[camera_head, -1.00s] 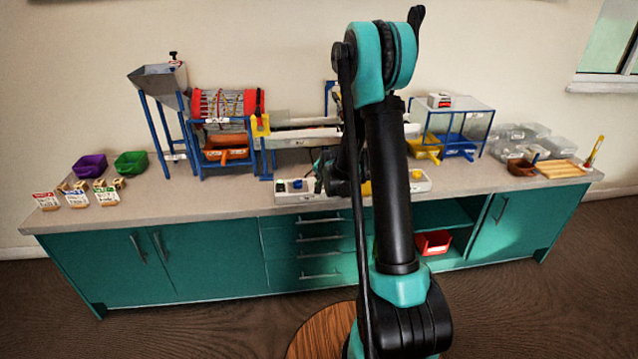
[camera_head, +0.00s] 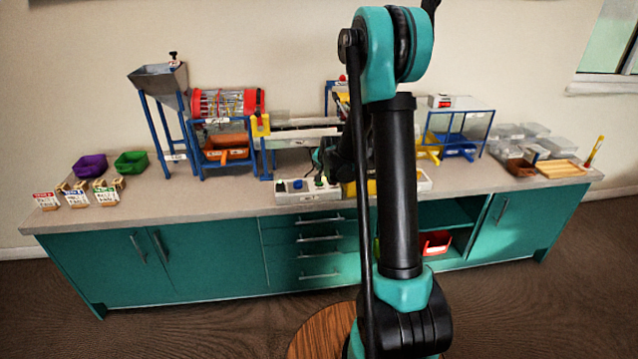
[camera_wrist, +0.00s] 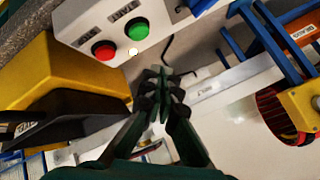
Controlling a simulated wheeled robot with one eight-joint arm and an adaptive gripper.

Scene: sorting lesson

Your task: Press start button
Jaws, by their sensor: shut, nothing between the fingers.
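In the wrist view a white control box (camera_wrist: 115,24) at the top carries a green button (camera_wrist: 138,30) and a red button (camera_wrist: 104,50). My gripper (camera_wrist: 163,92) is shut and empty. In the picture its fingertips lie below the green button, apart from it; I cannot tell the height between them. In the head view my arm hides most of the gripper, near the white panels at the counter's front edge.
A yellow housing (camera_wrist: 75,75) stands at left in the wrist view. The red drum (camera_head: 228,102) and blue frames stand at the counter's back left. An orange bin (camera_head: 226,147) lies under the drum.

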